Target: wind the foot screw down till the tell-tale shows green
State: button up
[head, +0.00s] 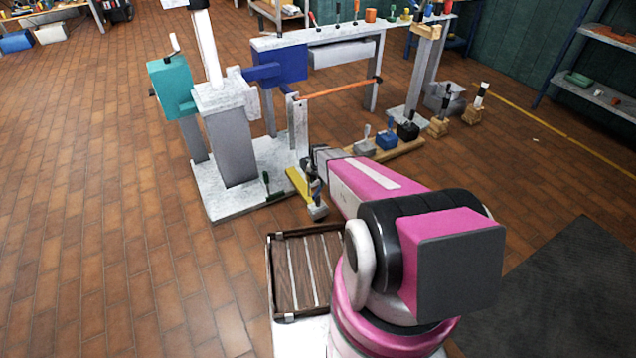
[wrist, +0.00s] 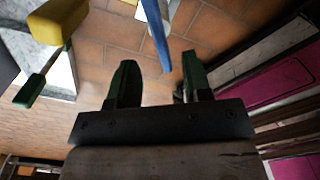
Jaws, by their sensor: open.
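A pale mast (head: 205,45) stands on a grey pedestal (head: 230,145) above a white base plate (head: 235,200). A dark green upright handle (head: 267,184) stands at the plate's near edge; I cannot tell whether it is the foot screw. A yellow piece (head: 299,186) lies at the plate's right corner. The yellow piece (wrist: 57,20) and a green handle (wrist: 30,90) also show in the wrist view. My gripper (head: 314,188) is right of the yellow piece; its green fingers are apart in the wrist view (wrist: 157,62). I cannot make out the tell-tale.
A blue bar (wrist: 155,38) shows beyond the finger gap; I cannot tell its distance. A wooden board (head: 400,150) with several small blocks lies to the right. Tiled floor is clear at left.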

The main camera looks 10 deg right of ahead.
aim_at(318, 189)
jog(key=shift+f, duration=3.5)
jog(key=c, duration=0.8)
